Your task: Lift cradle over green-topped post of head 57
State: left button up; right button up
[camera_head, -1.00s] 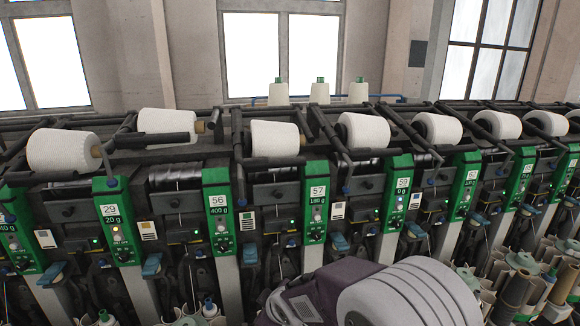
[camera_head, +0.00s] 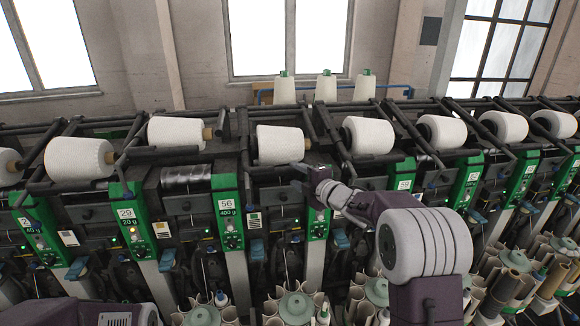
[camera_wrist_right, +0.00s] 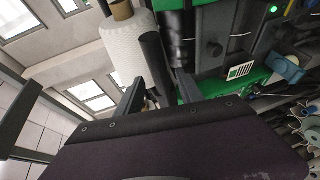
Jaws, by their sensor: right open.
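Head 57 is the green-fronted post (camera_head: 318,222) just right of the post marked 56 (camera_head: 227,207). Its upper part and number are hidden behind my right gripper (camera_head: 304,176). A dark cradle bar (camera_head: 270,170) runs below the white cone (camera_head: 280,145), and its right end reaches the gripper. In the right wrist view, the two fingers (camera_wrist_right: 158,93) are apart, with a dark bar (camera_wrist_right: 153,58) and a white cone (camera_wrist_right: 125,42) beyond them. I cannot tell whether the bar lies between the fingers. My left gripper is out of view.
Neighbouring cones (camera_head: 369,136) and dark cradle arms stand close on both sides. Post 59 (camera_head: 402,184) is to the right, behind my right arm. Bobbin magazines (camera_head: 294,306) line the lower front. Three spare cones (camera_head: 326,87) stand behind the machine.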

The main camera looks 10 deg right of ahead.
aim_at(291, 172)
jog(key=p+x, duration=0.1)
jog(key=x, duration=0.3)
jog(key=shift+w+p, duration=0.3)
jog(key=shift+w+a, duration=0.2)
jog(key=shift+a, duration=0.05)
jog(key=shift+d, duration=0.1)
jog(key=shift+c, duration=0.3)
jog(key=shift+f, duration=0.1)
grip_shut()
dwell(0.3)
